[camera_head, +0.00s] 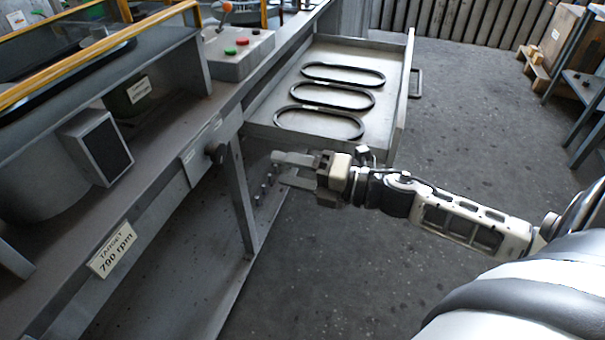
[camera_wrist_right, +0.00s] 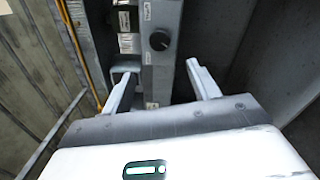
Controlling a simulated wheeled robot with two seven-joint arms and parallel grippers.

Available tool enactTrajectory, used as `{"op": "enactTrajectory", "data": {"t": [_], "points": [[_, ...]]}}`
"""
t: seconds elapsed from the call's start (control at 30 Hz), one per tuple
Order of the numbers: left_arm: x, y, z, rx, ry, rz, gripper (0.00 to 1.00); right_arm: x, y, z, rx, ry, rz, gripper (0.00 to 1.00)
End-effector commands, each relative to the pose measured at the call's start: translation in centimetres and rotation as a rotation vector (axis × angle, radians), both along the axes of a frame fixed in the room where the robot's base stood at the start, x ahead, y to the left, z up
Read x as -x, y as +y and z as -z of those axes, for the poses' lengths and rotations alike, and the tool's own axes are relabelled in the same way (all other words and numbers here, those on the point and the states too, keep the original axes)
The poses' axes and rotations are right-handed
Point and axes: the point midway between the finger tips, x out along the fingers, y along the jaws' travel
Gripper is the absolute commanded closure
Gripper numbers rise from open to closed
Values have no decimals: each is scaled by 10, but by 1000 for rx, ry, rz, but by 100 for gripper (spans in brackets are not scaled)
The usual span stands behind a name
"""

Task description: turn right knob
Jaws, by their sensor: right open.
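A black round knob (camera_head: 216,153) sits on the front face of the grey bench, left of the open drawer. In the right wrist view the knob (camera_wrist_right: 159,41) is beyond the fingertips, roughly centred between them. My right gripper (camera_head: 284,169) is open and empty, its fingers pointing left toward the bench front, apart from the knob. Its two fingers also show in the right wrist view (camera_wrist_right: 160,74). No second such knob is clearly visible. My left gripper is not in view.
An open drawer (camera_head: 290,132) holding several black belts (camera_head: 331,93) juts out just behind my right gripper. A bench leg (camera_head: 241,200) stands below the knob. A control box (camera_head: 238,52) with red and green buttons is on the bench.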

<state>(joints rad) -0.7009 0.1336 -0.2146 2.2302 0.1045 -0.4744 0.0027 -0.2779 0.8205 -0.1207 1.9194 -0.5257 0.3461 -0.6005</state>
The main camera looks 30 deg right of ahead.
Motion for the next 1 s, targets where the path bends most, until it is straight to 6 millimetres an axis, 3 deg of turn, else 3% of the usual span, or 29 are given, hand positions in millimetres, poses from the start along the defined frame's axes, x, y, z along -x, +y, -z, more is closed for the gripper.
{"op": "enactTrajectory", "data": {"t": [0.23,0.83,0.93,1.0], "points": [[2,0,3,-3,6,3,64,17,-13,0,-1,1,0,40],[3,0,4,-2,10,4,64,18,-14,0,-9,5,4,40],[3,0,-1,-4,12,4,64,21,-9,5,-121,82,64,40],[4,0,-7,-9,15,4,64,28,-3,15,-303,210,160,40]]}}
